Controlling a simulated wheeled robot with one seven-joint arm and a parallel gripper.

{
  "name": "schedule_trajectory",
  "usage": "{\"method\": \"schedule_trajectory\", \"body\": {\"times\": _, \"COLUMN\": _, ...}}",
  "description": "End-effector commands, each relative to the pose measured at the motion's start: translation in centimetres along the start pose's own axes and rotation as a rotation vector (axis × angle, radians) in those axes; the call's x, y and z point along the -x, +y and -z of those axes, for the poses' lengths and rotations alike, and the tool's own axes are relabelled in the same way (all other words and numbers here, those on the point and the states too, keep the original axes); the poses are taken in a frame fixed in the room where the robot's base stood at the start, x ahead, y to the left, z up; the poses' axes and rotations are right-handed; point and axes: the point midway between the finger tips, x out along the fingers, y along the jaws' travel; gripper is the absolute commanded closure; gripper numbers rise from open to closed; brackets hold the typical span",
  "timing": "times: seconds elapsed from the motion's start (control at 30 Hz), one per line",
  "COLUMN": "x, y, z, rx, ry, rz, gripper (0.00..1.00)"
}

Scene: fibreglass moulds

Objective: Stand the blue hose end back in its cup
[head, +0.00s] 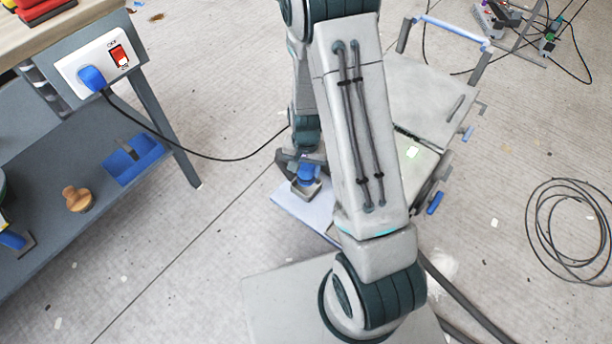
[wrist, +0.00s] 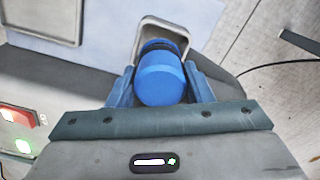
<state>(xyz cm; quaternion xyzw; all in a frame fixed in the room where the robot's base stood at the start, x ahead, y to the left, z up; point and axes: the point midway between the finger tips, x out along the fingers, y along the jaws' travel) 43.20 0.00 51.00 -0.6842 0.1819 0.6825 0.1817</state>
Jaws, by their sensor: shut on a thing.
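The blue hose end (head: 306,173) is between the fingers of my gripper (head: 304,162), low over a pale panel left of my arm. In the wrist view the blue hose end (wrist: 162,82) fills the space between the two blue fingers of my gripper (wrist: 160,88), which are shut on it. A grey square-rimmed cup (wrist: 178,28) lies directly beyond the hose end, and the cup (head: 307,190) also shows just below it in the head view. The hose end overlaps the cup's opening in the wrist view. I cannot tell how deep it sits.
A pale cart (head: 430,100) with a blue handle stands behind my arm. A workbench (head: 90,190) with a power switch and a plugged black cable is at left. The cable runs close to my gripper. A coiled cable (head: 570,230) lies on the floor at right.

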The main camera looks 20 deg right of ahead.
Motion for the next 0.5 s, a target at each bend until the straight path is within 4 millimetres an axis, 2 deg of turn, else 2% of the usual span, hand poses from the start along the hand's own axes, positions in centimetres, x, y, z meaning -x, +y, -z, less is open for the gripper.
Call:
{"method": "schedule_trajectory", "body": {"times": 0.3, "x": -3.9, "y": 0.0, "z": 0.0, "rx": 0.0, "ry": -0.003, "rz": -0.001, "gripper": 0.72}}
{"method": "schedule_trajectory", "body": {"times": 0.5, "x": -4.0, "y": 0.0, "z": 0.1, "rx": 0.0, "ry": 0.0, "rz": 0.0, "gripper": 0.72}}
